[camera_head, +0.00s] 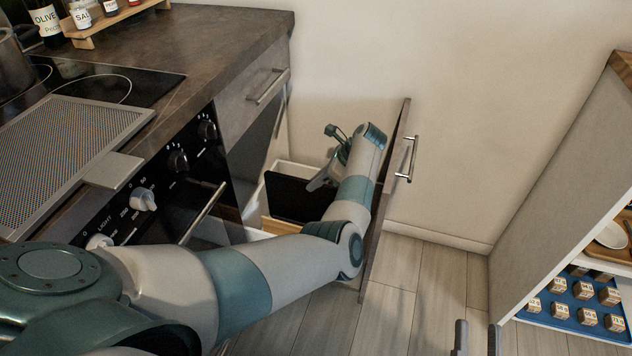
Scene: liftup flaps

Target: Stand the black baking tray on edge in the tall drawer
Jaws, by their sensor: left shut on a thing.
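The tall drawer (403,130) is pulled out below the counter, with its front panel and bar handle at the right. The black baking tray (290,196) is on edge inside the drawer space, tilted slightly in the picture. My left gripper (322,178) is shut on the tray's right end, and my arm covers part of the tray and the drawer. The tray's lower edge is hidden, so I cannot tell whether it touches the drawer floor. My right gripper (477,340) shows only its two fingers at the bottom edge, apart with nothing between them.
A white bin (293,166) is behind the tray, and a wooden board (284,227) is in front of it. The oven front with knobs (143,199) and the hob are at the left. A shelf unit (560,200) with a blue tray (560,314) stands at the right. Floor between is clear.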

